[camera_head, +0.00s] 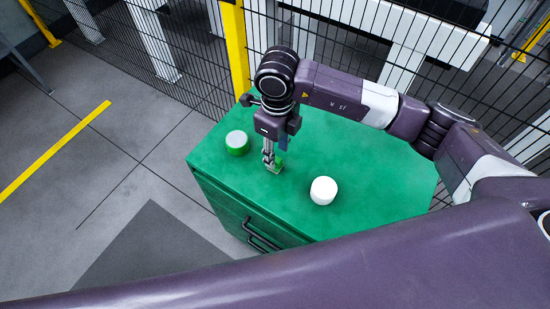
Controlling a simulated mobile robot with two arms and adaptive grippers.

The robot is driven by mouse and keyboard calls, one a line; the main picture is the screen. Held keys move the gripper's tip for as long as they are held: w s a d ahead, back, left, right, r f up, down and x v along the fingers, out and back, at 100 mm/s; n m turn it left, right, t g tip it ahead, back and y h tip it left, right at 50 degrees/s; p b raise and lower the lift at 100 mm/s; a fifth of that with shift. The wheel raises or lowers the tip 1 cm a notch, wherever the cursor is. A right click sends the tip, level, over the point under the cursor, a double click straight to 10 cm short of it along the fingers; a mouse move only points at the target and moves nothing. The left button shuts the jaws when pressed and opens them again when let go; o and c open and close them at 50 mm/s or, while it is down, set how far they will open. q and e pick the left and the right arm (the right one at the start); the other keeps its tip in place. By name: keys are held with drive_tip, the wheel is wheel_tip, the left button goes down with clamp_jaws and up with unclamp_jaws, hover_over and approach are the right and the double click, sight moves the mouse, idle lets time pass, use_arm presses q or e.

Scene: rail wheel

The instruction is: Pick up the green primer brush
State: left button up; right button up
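My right gripper (271,166) points down at the top of the green cabinet (380,190), between two round containers. A small bright green piece (281,160) shows right beside its fingertips, mostly hidden by them. It may be the green primer brush, but its shape is too small and covered to be sure. The fingers look close together. I cannot tell whether they are shut on the green piece or only beside it. My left gripper is not in view.
A green container with a white top (237,141) stands left of the gripper, and a white round container (323,190) stands to its right. A black mesh fence (190,70) and a yellow post (234,45) rise behind the cabinet. The cabinet top's right side is clear.

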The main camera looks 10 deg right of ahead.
sight(279, 164)
drive_tip(key=f, duration=0.1)
drive_tip(key=f+p, duration=0.1)
drive_tip(key=f, duration=0.1)
drive_tip(key=shift+w+a+f, duration=0.15)
drive_tip(key=shift+w+f, duration=0.15)
drive_tip(key=shift+f, duration=0.05)
drive_tip(key=shift+w+f+p, duration=0.1)
drive_tip(key=shift+f+p, duration=0.2)
drive_tip(key=shift+c, duration=0.3)
drive_tip(key=c, duration=0.8)
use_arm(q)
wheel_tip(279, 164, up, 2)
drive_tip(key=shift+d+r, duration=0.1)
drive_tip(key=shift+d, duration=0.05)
use_arm(e)
clamp_jaws()
